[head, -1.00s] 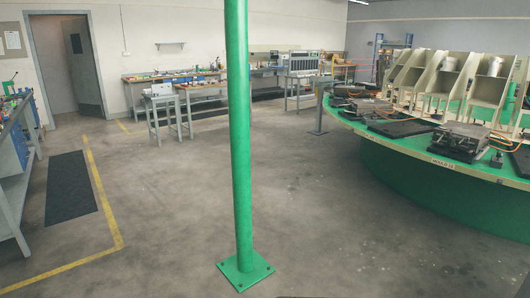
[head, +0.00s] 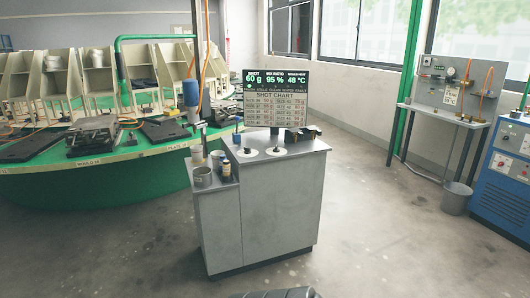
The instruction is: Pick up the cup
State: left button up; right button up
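A grey cup-like container (head: 202,178) stands on the lower left ledge of a grey cabinet (head: 283,205) in the head view. I cannot tell for certain which container is the cup. Neither of my grippers is in view, so whether they are open or shut does not show.
A display board (head: 276,105) headed "SHOT CHART" stands on the cabinet. The green carousel (head: 110,185) is on the left. A bucket (head: 456,198) and blue machine (head: 503,180) are on the right. Open floor surrounds the cabinet's front and right.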

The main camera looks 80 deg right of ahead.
aim_at(197, 150)
jog(key=z, duration=2.1)
jog(key=i+l, duration=0.35)
jog(key=i, duration=0.15)
jog(key=i+l, duration=0.4)
jog(key=i+l+z, duration=0.1)
jog(key=i+l, duration=0.25)
jog(key=i, duration=0.25)
jog(key=i+l, duration=0.3)
jog(key=i, duration=0.2)
